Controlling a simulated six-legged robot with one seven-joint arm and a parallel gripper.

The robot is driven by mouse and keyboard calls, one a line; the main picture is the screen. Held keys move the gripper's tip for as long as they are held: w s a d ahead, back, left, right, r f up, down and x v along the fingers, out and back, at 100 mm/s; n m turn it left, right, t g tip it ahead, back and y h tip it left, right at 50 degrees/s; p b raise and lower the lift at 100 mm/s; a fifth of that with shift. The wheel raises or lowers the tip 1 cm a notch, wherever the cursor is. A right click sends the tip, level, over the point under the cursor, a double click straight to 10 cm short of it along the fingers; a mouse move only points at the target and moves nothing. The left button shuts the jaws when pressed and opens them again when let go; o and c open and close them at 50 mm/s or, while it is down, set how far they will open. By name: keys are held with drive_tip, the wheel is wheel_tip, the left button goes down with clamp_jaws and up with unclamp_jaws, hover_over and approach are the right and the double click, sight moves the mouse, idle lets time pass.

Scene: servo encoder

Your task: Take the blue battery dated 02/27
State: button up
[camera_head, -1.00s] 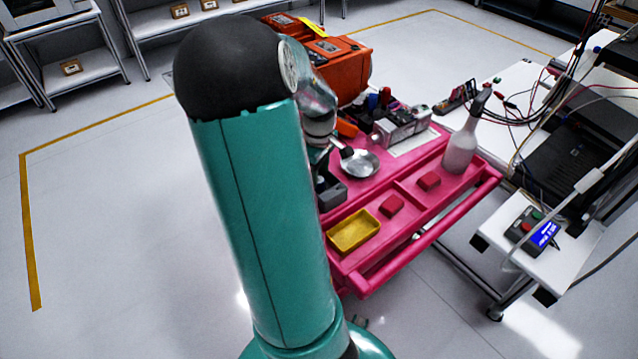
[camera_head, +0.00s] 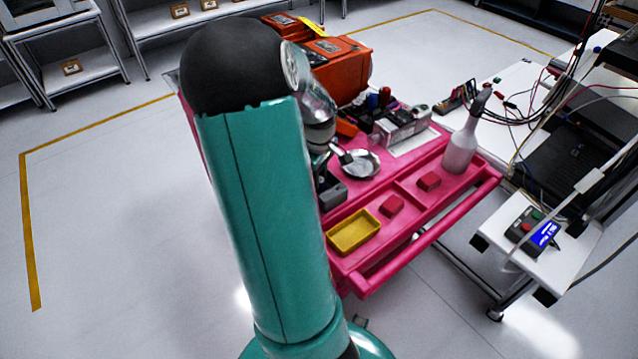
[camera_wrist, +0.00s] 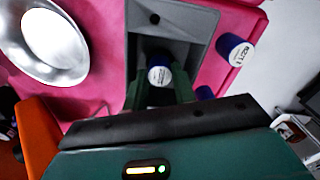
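In the wrist view, a blue battery (camera_wrist: 160,75) with a white label sits at a grey holder (camera_wrist: 190,25), between my two dark green fingers. My gripper (camera_wrist: 161,88) has its fingers apart on either side of this battery; I cannot tell whether they touch it. A second blue battery (camera_wrist: 235,48) with a printed white label is right of the holder; its print is too small to read surely. Part of another blue item (camera_wrist: 205,92) shows below it. In the head view, the grey holder (camera_head: 333,197) is partly hidden behind my arm.
A silver bowl (camera_wrist: 55,42) lies left of the holder on the pink cart (camera_head: 455,196). The cart also carries a yellow tray (camera_head: 354,231), red blocks (camera_head: 429,181), a spray bottle (camera_head: 462,145) and a grey metal device (camera_head: 405,127). Orange cases (camera_head: 340,65) stand behind.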

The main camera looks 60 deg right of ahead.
drive_tip(key=shift+r, duration=2.25)
